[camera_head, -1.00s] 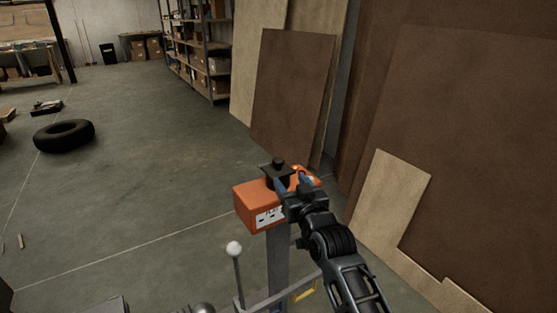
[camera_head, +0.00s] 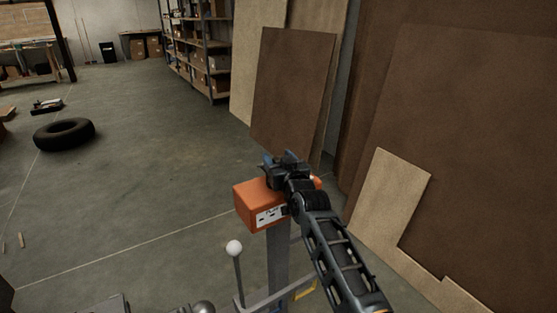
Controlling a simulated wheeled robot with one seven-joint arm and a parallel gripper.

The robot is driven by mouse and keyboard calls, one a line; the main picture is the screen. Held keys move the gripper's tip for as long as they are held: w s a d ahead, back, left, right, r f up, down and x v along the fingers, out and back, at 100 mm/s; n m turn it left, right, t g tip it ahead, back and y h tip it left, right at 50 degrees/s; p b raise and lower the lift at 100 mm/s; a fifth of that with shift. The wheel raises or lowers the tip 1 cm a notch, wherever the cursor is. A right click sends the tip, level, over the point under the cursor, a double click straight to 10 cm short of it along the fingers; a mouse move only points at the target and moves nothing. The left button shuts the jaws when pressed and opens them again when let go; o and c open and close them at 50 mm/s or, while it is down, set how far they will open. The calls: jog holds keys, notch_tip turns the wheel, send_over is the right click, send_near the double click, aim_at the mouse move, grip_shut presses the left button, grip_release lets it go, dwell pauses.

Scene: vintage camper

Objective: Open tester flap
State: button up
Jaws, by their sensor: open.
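The tester is an orange box (camera_head: 252,203) on a grey post, with a pale label panel (camera_head: 270,216) on its front. My gripper (camera_head: 279,158) is above the box's top, toward its right half, with its open fingers pointing away from me. The dark flap with a knob on top of the box is hidden behind my gripper now. I cannot tell whether the fingers touch the flap, or whether it is raised.
A lever with a white ball knob (camera_head: 234,247) stands in front of the box, left of the post (camera_head: 278,262). Brown and tan boards (camera_head: 292,95) lean on the wall behind and to the right. A black tire (camera_head: 64,134) lies far left on mostly open concrete floor.

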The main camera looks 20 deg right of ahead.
grip_shut()
dwell(0.5)
